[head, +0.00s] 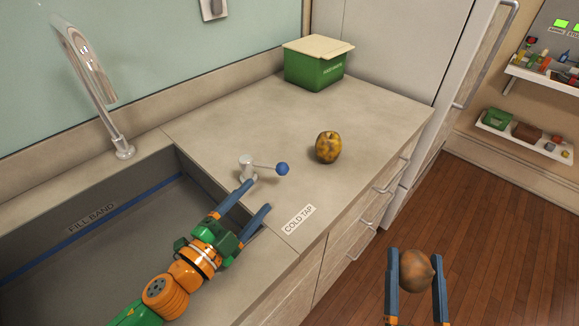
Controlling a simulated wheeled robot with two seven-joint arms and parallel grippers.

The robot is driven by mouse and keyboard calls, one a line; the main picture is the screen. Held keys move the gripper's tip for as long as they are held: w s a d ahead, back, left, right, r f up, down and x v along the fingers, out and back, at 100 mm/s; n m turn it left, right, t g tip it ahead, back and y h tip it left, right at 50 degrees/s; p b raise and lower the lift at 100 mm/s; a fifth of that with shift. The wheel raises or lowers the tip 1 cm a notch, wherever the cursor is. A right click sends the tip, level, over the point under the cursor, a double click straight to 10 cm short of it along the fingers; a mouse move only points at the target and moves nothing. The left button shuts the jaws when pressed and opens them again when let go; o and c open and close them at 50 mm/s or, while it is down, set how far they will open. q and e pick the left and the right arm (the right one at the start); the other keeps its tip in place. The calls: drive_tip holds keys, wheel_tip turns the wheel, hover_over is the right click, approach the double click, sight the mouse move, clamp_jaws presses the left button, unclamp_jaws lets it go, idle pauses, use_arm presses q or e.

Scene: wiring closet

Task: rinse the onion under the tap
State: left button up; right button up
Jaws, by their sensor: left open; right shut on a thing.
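The brown onion (416,271) is held between the fingers of my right gripper (417,268), in front of the counter and above the wooden floor. My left gripper (256,198) is open and empty. Its fingertips are close below the cold tap lever (262,166), which has a grey post and a blue knob (282,169). I cannot tell whether a fingertip touches the post. The curved chrome spout (92,70) stands at the back left over the sink (50,262). No water shows at the spout.
A yellow-brown mottled fruit (328,147) sits on the counter (225,120). A green lidded bin (315,66) stands at the back. A "COLD TAP" label (299,219) is near the front edge. Drawer handles stick out below. Shelves (540,80) are at far right.

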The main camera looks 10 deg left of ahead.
sight(278, 173)
use_arm(q)
drive_tip(key=p+x, duration=0.1)
drive_tip(key=x, duration=1)
drive_tip(key=shift+p, duration=0.35)
use_arm(e)
wheel_tip(278, 173, up, 2)
drive_tip(key=shift+w+r, duration=0.1)
use_arm(q)
clamp_jaws()
